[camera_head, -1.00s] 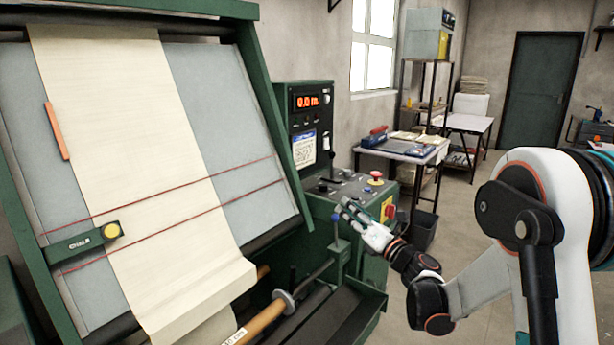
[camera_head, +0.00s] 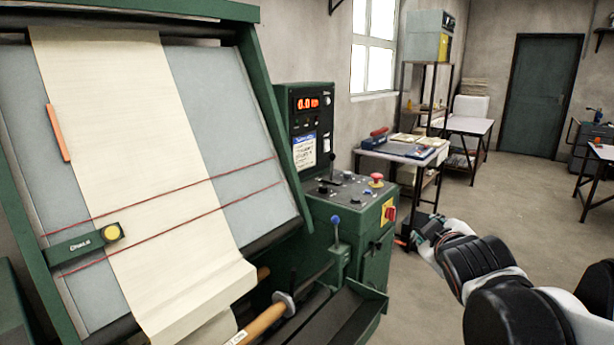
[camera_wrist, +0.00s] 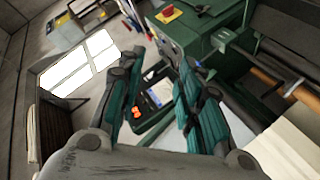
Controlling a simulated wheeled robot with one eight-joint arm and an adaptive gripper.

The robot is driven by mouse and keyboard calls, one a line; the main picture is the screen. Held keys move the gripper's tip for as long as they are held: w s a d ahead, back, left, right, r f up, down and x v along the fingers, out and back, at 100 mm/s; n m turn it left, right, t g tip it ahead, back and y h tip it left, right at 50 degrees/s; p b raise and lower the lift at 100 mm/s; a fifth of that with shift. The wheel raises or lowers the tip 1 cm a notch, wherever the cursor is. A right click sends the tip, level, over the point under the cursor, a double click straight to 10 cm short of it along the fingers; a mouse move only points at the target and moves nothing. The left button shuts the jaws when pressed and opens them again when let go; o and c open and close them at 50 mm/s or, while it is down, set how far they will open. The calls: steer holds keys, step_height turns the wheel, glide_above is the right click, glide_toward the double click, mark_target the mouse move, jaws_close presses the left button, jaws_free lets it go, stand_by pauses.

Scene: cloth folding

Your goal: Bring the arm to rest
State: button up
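My gripper (camera_head: 428,228) is in the head view to the right of the green machine's control box, clear of it, with my arm folded back toward the lower right. In the wrist view my gripper (camera_wrist: 160,95) shows two teal-padded fingers held apart with nothing between them. The cream cloth (camera_head: 130,130) hangs down the sloped grey board of the machine, under two red lines.
The green control box (camera_head: 350,215) carries knobs, a blue-tipped lever (camera_head: 335,220) and a red button (camera_head: 376,178). A work table (camera_head: 400,152) with tools stands behind it. The floor (camera_head: 530,190) toward the door is open.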

steer(key=s+a+f+m+g+y, duration=0.1)
steer(key=s+f+m+g, duration=0.1)
steer(key=s+f, duration=0.2)
steer(key=s+a+f+m+g, duration=0.2)
steer(key=s+f, duration=0.1)
steer(key=s, duration=0.7)
steer(key=s+a+f+m+g+y, duration=0.1)
steer(key=s+a+f+m+g, duration=0.1)
steer(key=s, duration=0.5)
step_height(320, 180, down, 3)
steer(key=shift+a+r+m+g+y, duration=0.15)
steer(key=shift+a+m+g+y, duration=0.15)
steer(key=shift+m, duration=0.3)
